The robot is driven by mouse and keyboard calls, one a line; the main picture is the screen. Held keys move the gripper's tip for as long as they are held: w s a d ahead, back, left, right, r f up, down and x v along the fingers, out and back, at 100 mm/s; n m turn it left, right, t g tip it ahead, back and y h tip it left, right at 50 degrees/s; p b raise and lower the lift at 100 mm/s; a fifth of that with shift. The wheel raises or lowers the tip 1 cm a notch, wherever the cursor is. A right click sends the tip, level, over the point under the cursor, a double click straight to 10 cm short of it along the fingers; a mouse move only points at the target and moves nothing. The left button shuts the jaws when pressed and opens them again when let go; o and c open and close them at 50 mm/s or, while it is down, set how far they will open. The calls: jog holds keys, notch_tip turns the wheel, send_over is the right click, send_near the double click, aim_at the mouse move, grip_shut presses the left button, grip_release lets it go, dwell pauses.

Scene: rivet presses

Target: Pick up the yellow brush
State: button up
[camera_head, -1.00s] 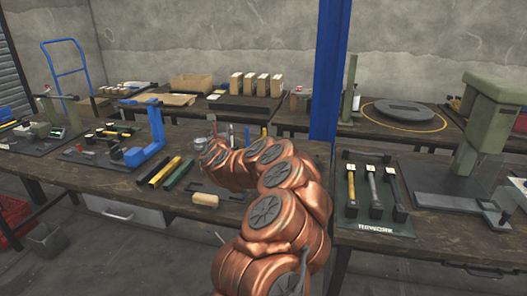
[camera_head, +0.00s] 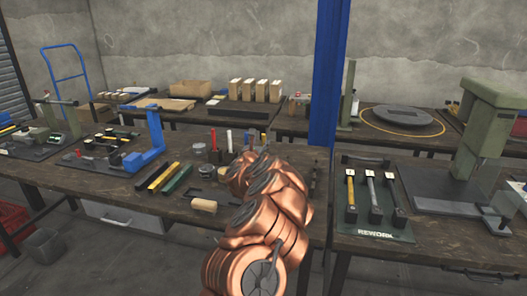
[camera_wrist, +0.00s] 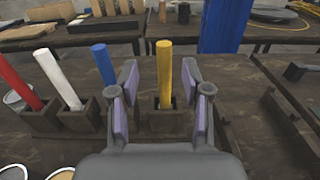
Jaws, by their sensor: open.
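The yellow brush shows in the wrist view as a yellow upright handle (camera_wrist: 164,70). It stands in a dark block holder (camera_wrist: 166,121), and its lower end is hidden inside. My gripper (camera_wrist: 160,82) is open and empty, with its purple-padded fingers on either side of the handle in the picture. The handle appears centred between the fingers and touches neither. I cannot tell how far past the fingertips it is. In the head view the brush is hidden behind my copper-coloured arm.
Blue (camera_wrist: 103,63), white (camera_wrist: 58,79) and red (camera_wrist: 20,80) handles stand in similar holders to the left. A metal tin (camera_wrist: 17,101) is beside them. A blue post (camera_wrist: 225,25) rises behind. The green rework mat (camera_head: 375,224) with tools lies on the right-hand bench.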

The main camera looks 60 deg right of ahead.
aim_at(263, 139)
jog(key=shift+d+r, duration=0.15)
jog(key=shift+d, duration=0.7)
jog(key=shift+w+d+p, duration=0.2)
jog(key=shift+d+p, duration=0.2)
jog(key=shift+d, duration=0.2)
jog(key=shift+w+d, duration=0.2)
jog(key=shift+d, duration=0.3)
jog(key=shift+w+d, duration=0.1)
jog(key=shift+d, duration=0.05)
jog(key=shift+c, duration=0.2)
grip_shut()
